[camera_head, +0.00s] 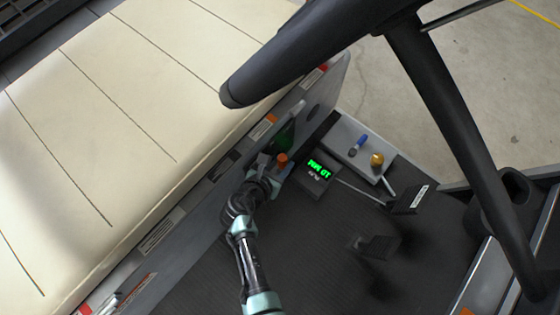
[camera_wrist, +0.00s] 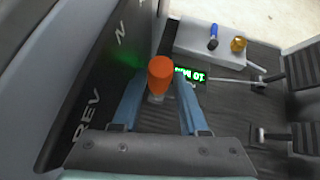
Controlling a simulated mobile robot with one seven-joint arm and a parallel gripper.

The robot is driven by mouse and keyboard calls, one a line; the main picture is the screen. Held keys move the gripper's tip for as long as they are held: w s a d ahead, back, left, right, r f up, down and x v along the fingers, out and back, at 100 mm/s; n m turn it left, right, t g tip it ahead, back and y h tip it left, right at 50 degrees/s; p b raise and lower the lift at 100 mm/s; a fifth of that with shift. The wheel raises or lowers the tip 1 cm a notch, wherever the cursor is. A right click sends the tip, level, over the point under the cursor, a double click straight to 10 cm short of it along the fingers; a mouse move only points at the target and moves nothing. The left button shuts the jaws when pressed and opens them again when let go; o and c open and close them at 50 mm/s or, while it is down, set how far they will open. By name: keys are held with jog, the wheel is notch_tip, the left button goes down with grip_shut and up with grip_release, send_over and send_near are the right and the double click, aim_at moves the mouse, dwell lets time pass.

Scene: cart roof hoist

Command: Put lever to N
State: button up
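The lever (camera_wrist: 160,75) has an orange knob and stands on a side panel (camera_wrist: 65,80) marked "REV" (camera_wrist: 88,113) and "N" (camera_wrist: 120,34). In the wrist view the knob lies between the heights of the two marks; its exact setting cannot be told. In the head view my gripper (camera_head: 270,163) is at the knob, partly hidden.
A small display (camera_head: 319,169) with green characters stands right of the lever. A grey box (camera_head: 340,135) carries a blue handle (camera_head: 358,145) and a yellow knob (camera_head: 377,160). Pedals (camera_head: 408,201) stand farther right. A cream seat (camera_head: 130,90) lies left, and a thick dark bar (camera_head: 310,50) crosses above.

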jog(key=shift+o, duration=0.4)
jog(key=shift+s+a+r, duration=0.15)
jog(key=shift+r, duration=0.1)
jog(key=p+v, duration=0.5)
jog(key=v, duration=0.7)
jog(key=shift+s, duration=0.25)
